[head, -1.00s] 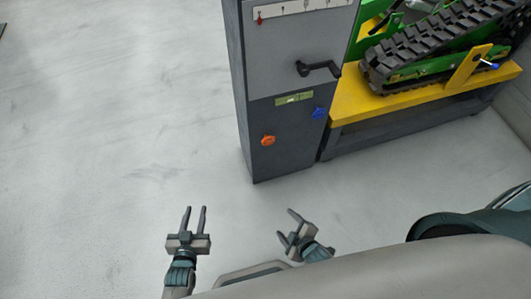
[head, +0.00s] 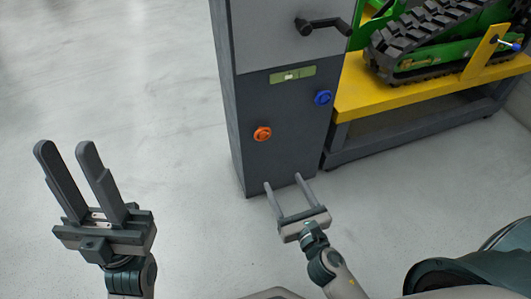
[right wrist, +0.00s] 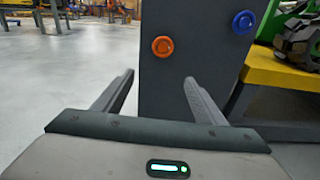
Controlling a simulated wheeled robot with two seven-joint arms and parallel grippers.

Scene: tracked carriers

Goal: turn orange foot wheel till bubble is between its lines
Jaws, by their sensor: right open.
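The orange foot wheel (head: 262,134) is on the lower front of the dark grey cabinet (head: 285,160); it also shows in the right wrist view (right wrist: 163,46). A blue wheel (head: 323,97) is to its right and higher. A green level strip (head: 292,74) with a small pale window is above them; the bubble is too small to make out. My right gripper (head: 283,183) is open and empty, below the orange wheel and apart from it. In the right wrist view the right fingers (right wrist: 160,88) point at the cabinet. My left gripper (head: 65,148) is open and empty, left of the cabinet.
A black crank handle (head: 322,25) sticks out from the cabinet above the level. A yellow-topped bench (head: 400,95) with a green tracked carrier (head: 440,45) stands right of the cabinet. The pale floor left of the cabinet is clear.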

